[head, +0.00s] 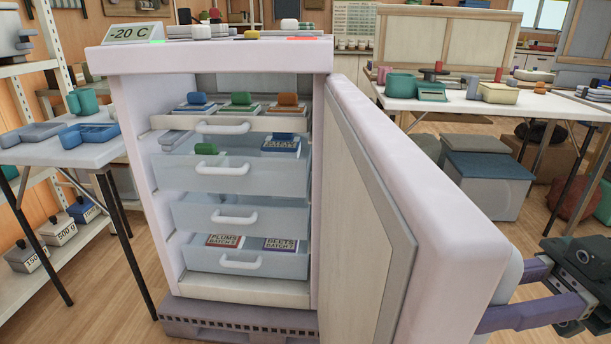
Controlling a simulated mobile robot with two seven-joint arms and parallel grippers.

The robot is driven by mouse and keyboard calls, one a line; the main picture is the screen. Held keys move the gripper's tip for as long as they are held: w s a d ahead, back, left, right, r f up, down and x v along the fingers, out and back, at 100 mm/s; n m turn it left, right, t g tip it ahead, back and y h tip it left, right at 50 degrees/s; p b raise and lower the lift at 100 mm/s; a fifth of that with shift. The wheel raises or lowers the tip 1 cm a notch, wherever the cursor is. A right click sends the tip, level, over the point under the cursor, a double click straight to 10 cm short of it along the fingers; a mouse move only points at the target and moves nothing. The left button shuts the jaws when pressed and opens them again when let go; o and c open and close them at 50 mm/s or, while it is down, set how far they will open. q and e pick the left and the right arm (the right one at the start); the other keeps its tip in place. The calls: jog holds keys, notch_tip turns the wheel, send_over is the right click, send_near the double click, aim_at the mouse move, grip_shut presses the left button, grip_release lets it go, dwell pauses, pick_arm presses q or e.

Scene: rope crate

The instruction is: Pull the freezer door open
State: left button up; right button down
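The freezer (322,130) stands upright at the centre-left in the head view. Its thick pale door (430,190) is swung wide open to the right, with the inner panel (355,190) showing. The grey-blue door handle (508,275) shows partly at the door's far right side. My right gripper (505,298) comes in from the right edge, with its purple fingers on either side of the handle, and appears shut on it. The fingertips are partly hidden by the handle and door. My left gripper is not in view.
Clear freezer drawers (235,177) hold several labelled packs. Small items lie on the freezer top. A side table (65,150) with trays stands left. A long table (470,105) and grey boxes (488,185) stand behind the door. Floor right of the door looks clear.

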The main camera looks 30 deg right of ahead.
jog(key=shift+s+d, duration=0.15)
jog(key=shift+d, duration=0.2)
jog(key=c, duration=0.6)
grip_release()
jog(key=b+v, duration=0.2)
jog(key=v, duration=0.7)
jog(key=shift+s+d+b, duration=0.2)
jog(key=shift+d+b, duration=0.15)
jog(key=shift+d, duration=0.05)
